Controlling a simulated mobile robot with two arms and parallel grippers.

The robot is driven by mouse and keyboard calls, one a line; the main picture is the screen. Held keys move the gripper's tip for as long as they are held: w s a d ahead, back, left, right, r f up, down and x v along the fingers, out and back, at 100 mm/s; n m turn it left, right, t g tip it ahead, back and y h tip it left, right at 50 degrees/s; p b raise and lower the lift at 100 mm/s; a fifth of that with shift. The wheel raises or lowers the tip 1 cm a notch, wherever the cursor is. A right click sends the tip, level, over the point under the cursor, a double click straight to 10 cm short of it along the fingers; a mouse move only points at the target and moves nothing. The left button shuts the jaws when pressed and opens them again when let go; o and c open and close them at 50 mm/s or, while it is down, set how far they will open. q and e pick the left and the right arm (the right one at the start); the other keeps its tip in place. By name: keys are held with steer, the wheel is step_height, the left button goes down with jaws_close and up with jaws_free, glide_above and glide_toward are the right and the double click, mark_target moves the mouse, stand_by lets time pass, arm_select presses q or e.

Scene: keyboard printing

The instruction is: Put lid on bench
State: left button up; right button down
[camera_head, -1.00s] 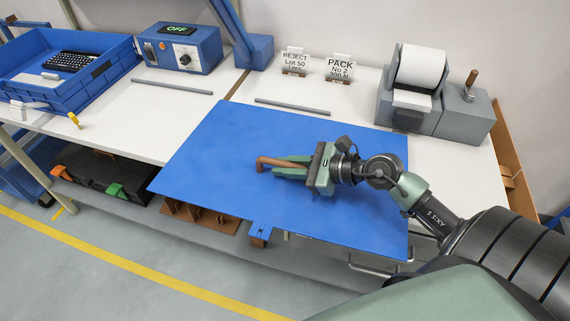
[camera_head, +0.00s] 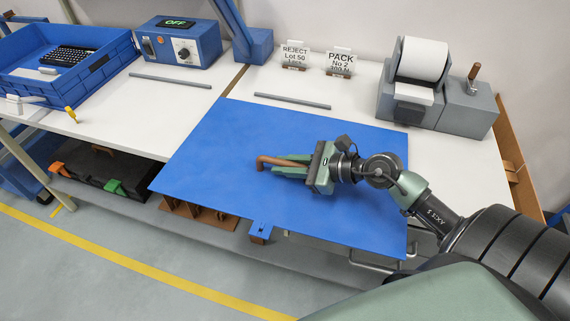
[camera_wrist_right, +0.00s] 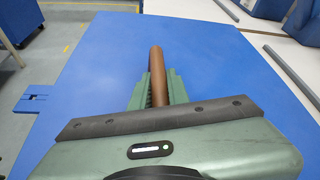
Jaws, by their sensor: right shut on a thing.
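The lid (camera_head: 220,150) is a large flat blue panel with a brown bar handle (camera_head: 262,162) near its middle. It lies over the front right part of the white bench (camera_head: 160,100), and its near edge sticks out past the bench front. I cannot tell whether it touches the bench top. My right gripper (camera_head: 280,168) is shut on the handle, which also shows between the fingers in the right wrist view (camera_wrist_right: 156,60). My left gripper is not in view.
A grey roll printer (camera_head: 412,95) stands behind the lid at right. Two small signs (camera_head: 338,64) and a grey bar (camera_head: 292,102) are at the back. A blue control box (camera_head: 180,42) and a blue crate (camera_head: 95,85) stand at left. A lower shelf holds a black tray (camera_head: 100,172).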

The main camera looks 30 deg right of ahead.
steer(key=shift+f, duration=0.35)
steer(key=c, duration=1.3)
jaws_free()
step_height(320, 180, up, 8)
steer(key=p, duration=0.6)
steer(key=shift+r+p, duration=0.1)
steer(key=shift+p, duration=0.25)
steer(key=shift+s, duration=0.1)
